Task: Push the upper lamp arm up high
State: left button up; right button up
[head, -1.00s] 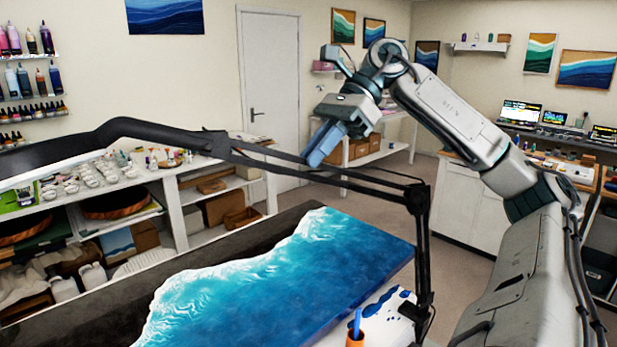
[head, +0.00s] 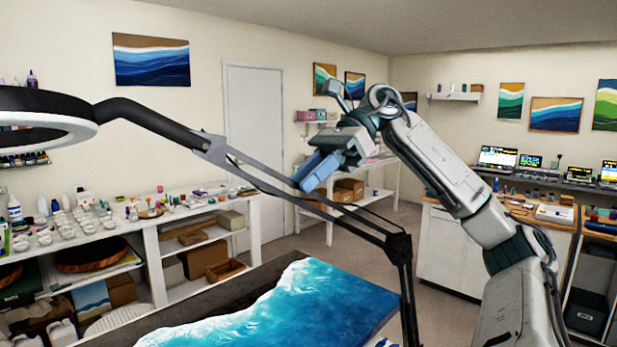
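The desk lamp's upper arm (head: 236,168) is a pair of thin dark bars. It slopes from a dark joint (head: 398,244) at lower right up to the left. There it meets a curved black neck (head: 150,121) that carries the ring-shaped lamp head (head: 45,104) at the left edge. My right gripper (head: 307,180), with blue fingers, points down and left at the middle of the upper arm. Its fingertips overlap or lie just above the bars in the picture; I cannot tell whether they touch. Whether the fingers are open or shut is unclear. My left gripper is out of view.
A blue-and-white resin panel (head: 300,300) lies below the lamp. A white shelf unit (head: 150,258) with cups and boxes stands at left. A desk with laptops (head: 497,158) is at back right.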

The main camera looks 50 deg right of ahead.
jog(key=shift+o, duration=0.4)
jog(key=shift+s+d+r, duration=0.1)
jog(key=shift+d+r, duration=0.15)
jog(key=p+v, duration=0.3)
jog(key=v, duration=0.7)
